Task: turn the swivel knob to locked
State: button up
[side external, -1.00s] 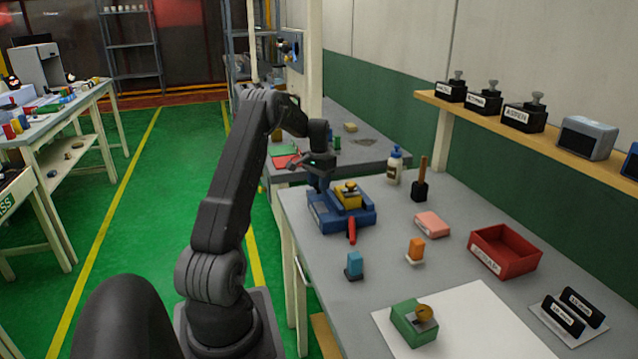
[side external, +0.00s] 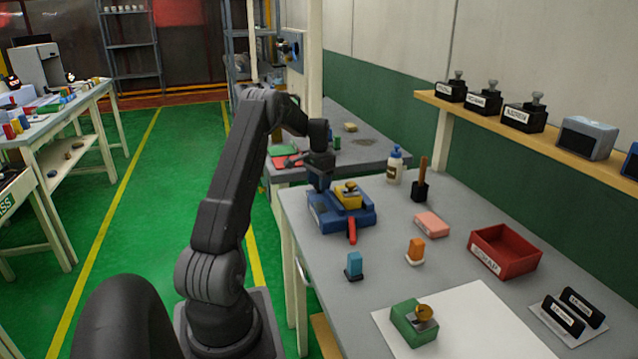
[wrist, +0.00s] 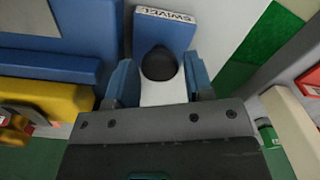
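The blue fixture (side external: 328,216) stands at the far left end of the grey bench. In the wrist view, its upright blue plate (wrist: 165,35) has a white label reading SWIVEL. A dark rounded knob (wrist: 160,63) shows in front of that plate, above a white surface. My gripper (wrist: 160,80) points at the knob, with one blue finger on each side of it. The fingers look apart, and I cannot tell whether they touch the knob. In the side view, my gripper (side external: 320,184) is low over the fixture's left end, where the knob is hidden.
A yellow block (side external: 348,196) with its own knob and a red lever (side external: 352,232) are on the fixture, right of my gripper.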

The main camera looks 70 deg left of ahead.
notch_tip(320, 180, up, 14)
dwell(0.7)
jog(key=shift+f, duration=0.1)
